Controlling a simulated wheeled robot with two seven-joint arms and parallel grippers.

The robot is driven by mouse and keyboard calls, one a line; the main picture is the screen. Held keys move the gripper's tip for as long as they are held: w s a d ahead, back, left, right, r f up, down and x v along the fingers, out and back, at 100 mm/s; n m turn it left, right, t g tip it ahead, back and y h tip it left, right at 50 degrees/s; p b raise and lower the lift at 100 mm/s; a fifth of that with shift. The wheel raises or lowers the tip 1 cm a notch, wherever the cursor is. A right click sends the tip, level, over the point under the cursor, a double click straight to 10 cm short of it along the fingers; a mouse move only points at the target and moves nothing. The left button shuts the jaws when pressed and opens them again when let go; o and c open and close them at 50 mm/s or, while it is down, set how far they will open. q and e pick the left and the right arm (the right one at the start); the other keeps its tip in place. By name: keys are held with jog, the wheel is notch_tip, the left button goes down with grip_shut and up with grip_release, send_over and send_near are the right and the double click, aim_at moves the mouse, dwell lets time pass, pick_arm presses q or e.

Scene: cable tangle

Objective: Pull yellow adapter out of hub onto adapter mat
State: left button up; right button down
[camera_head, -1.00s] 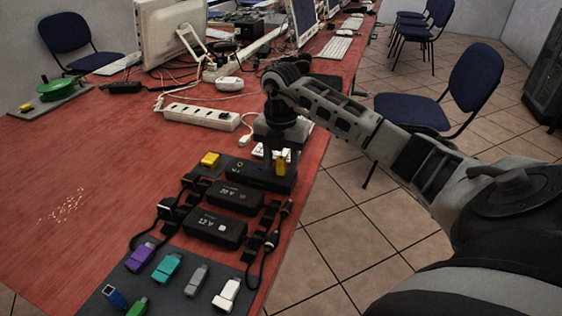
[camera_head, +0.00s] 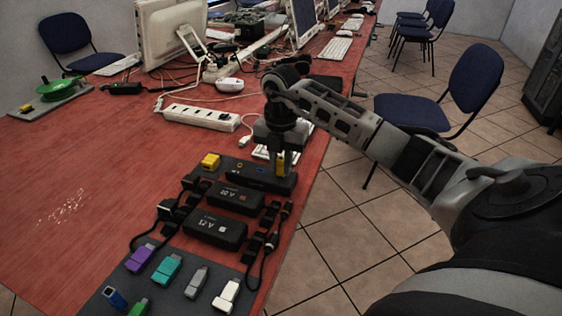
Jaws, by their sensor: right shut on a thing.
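The yellow adapter (camera_head: 281,170) stands in the right end of the black hub (camera_head: 250,176). My right gripper (camera_head: 280,165) points down over that end of the hub, with its fingers shut on the yellow adapter. The fingers partly hide the adapter, and I cannot see any gap between it and the hub. A dark mat (camera_head: 122,289) at the front bears purple, teal, grey, white, blue and green adapters; it looks like the adapter mat. Another yellow block (camera_head: 210,161) sits to the left of the hub. My left gripper is not in view.
Two black power boxes (camera_head: 216,228) (camera_head: 235,199) with cables and dark clips lie between hub and mat. A white power strip (camera_head: 201,117) lies behind. A green reel (camera_head: 58,89) is at far left. The red table (camera_head: 90,180) is clear at left.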

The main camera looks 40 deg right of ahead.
aim_at(281, 158)
jog(key=shift+r, duration=0.2)
jog(key=shift+r+p, duration=1.35)
jog(key=c, duration=2)
grip_release()
jog(key=shift+c, duration=0.2)
grip_shut()
